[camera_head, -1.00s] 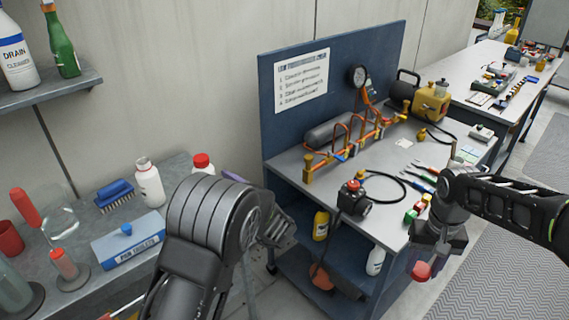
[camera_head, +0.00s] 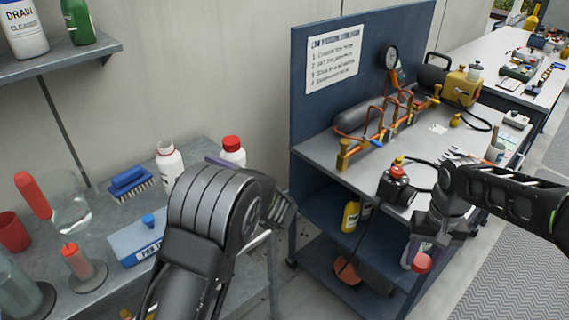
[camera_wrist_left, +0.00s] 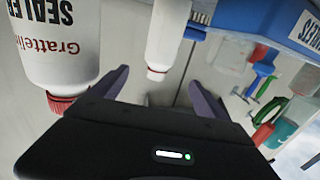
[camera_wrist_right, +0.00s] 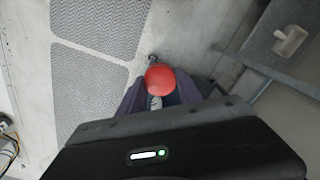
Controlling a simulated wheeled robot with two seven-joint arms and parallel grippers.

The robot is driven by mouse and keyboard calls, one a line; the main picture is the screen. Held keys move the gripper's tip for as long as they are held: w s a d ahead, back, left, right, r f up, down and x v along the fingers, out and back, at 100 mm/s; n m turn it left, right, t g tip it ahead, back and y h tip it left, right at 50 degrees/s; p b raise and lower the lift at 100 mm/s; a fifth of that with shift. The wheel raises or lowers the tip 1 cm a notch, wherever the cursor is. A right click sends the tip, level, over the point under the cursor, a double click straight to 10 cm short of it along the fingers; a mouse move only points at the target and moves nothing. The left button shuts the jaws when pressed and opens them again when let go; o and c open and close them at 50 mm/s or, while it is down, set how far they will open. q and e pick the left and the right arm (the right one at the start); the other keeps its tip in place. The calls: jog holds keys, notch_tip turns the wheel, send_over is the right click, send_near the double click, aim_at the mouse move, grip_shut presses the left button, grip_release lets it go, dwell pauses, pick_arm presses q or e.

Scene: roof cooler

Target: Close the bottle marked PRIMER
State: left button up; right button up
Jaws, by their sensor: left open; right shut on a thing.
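My right gripper (camera_head: 420,246) is shut on a red round cap (camera_head: 421,263), also in the right wrist view (camera_wrist_right: 160,78).
A brush (camera_head: 130,183), a blue box (camera_head: 138,238) and glassware (camera_head: 72,210) crowd the bench. A blue workstation (camera_head: 310,165) with copper pipes stands right of it, with a floor gap between. A shelf (camera_head: 95,55) overhangs the bench.

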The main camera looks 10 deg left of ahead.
aim_at(171, 169)
jog(key=shift+w+a+f+b, duration=0.1)
jog(key=shift+a+f+b, duration=0.1)
jog(key=shift+f+b, duration=0.3)
jog(key=shift+w+a+f+b, duration=0.15)
jog(key=shift+f+b, duration=0.1)
jog(key=shift+f, duration=0.35)
pick_arm(q)
jog(key=shift+w+a+f, duration=0.1)
jog(key=shift+a+f, duration=0.1)
jog(key=shift+f, duration=0.35)
jog(key=shift+a+f, duration=0.2)
jog(key=shift+f, duration=0.35)
pick_arm(e)
jog(key=shift+s, duration=0.1)
jog(key=shift+r, duration=0.2)
pick_arm(q)
jog(key=p+x, duration=0.1)
jog(key=x, duration=0.5)
jog(key=shift+a, duration=0.35)
pick_arm(e)
jog(key=shift+r, duration=0.5)
pick_arm(q)
jog(key=shift+w, duration=0.1)
